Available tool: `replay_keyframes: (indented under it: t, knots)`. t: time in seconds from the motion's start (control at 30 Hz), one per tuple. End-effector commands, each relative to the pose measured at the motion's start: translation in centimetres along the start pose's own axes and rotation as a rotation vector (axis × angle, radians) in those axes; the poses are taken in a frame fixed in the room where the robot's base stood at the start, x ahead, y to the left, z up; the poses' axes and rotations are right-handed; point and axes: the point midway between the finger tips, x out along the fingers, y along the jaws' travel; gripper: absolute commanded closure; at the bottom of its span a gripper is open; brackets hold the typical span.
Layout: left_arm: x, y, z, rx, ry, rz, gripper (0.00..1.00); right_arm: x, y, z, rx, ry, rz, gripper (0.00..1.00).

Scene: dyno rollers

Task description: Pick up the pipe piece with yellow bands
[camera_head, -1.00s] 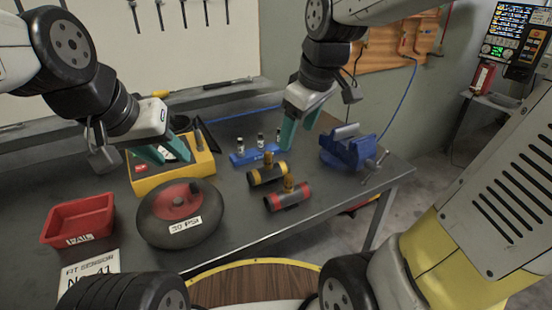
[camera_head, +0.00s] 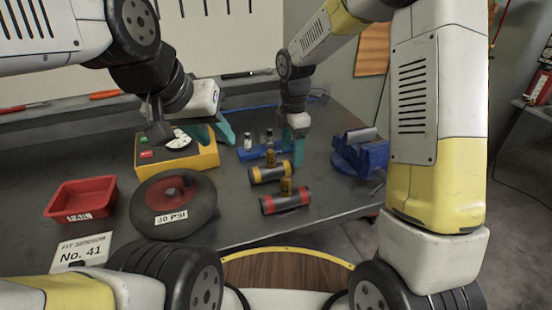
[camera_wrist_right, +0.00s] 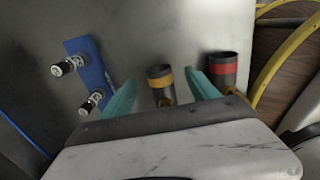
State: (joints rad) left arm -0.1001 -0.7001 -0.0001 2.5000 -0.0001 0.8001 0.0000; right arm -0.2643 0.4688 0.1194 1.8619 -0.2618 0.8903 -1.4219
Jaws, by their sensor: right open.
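The yellow-banded pipe piece (camera_head: 263,175) is a dark tube with a short upright brass stub, lying on the grey bench. My right gripper (camera_head: 292,157) is open, fingers pointing down, just behind and to the right of it. In the right wrist view the yellow-banded piece (camera_wrist_right: 160,85) appears between the two teal fingers (camera_wrist_right: 160,76); I cannot tell whether either touches it. My left gripper (camera_head: 214,138) is open and empty above the yellow gauge box, left of the pipe piece.
A red-banded pipe piece (camera_head: 287,203) lies close in front. A blue holder (camera_head: 257,153) with small fittings stands behind, and a blue vise (camera_head: 360,154) is at the right. A wheel marked 30 PSI (camera_head: 150,210), a yellow gauge box (camera_head: 205,158) and a red tray (camera_head: 80,192) fill the left.

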Motion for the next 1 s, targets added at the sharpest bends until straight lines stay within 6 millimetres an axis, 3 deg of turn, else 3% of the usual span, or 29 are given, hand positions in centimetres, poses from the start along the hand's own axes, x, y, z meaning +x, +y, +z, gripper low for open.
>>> replay_keyframes:
  t: [0.33,0.67,1.0]
  knots:
    - [0.0,0.0,0.0,0.000,0.000,0.000,0.64,4.7,0.3,-0.5,0.003,0.000,-0.002,0.31]
    - [0.0,0.0,0.0,0.000,0.000,0.000,0.64,5.3,0.3,-0.5,0.004,0.000,0.000,0.33]
    - [0.0,0.0,0.0,0.000,0.000,0.000,0.64,5.3,0.3,-0.5,0.004,0.000,0.001,1.00]
